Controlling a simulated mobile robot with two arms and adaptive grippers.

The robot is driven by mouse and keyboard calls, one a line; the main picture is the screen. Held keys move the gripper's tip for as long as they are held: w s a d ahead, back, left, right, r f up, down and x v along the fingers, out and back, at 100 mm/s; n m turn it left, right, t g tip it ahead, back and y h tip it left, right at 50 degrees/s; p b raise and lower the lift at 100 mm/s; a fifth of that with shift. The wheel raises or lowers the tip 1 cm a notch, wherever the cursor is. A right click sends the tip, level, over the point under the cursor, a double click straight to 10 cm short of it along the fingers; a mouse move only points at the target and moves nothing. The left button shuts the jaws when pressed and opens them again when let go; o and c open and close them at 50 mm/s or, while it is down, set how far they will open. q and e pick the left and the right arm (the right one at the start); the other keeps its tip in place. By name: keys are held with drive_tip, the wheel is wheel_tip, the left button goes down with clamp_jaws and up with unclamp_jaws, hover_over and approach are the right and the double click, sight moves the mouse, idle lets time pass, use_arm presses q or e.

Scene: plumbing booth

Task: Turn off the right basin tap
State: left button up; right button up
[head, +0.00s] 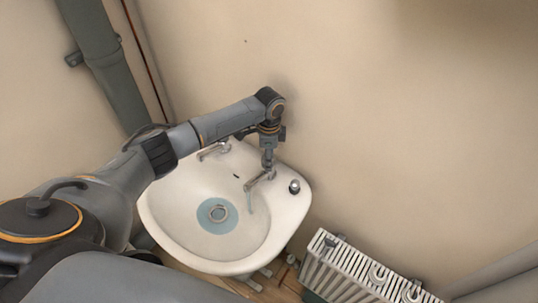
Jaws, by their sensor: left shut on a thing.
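The white basin (178,205) is fixed at the wall and seen from above. The right basin tap (258,180) stands on its back rim, its spout pointing left and down over the bowl. A thin pale stream of water (250,199) appears to fall from the spout. My left gripper (268,164) points down on top of this tap and is shut on it; the fingers hide the tap's handle, so its turn cannot be told. The left basin tap (213,151) is farther left on the rim, partly behind my left arm. My right gripper is not in view.
A bluish patch of water surrounds the drain (219,213). A small round metal fitting (294,187) sits on the basin's right rim. A white radiator (350,272) stands low at right. A grey-green pipe (108,70) runs along the left wall. The wall at right is bare.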

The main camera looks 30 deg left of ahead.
use_arm(q)
drive_tip(key=m, duration=0.4)
drive_tip(key=shift+m, duration=0.3)
drive_tip(key=shift+s+m, duration=0.1)
drive_tip(key=shift+m, duration=1.8)
drive_tip(key=o, duration=1.2)
drive_tip(key=shift+c, duration=0.2)
wheel_tip(320, 180, up, 12)
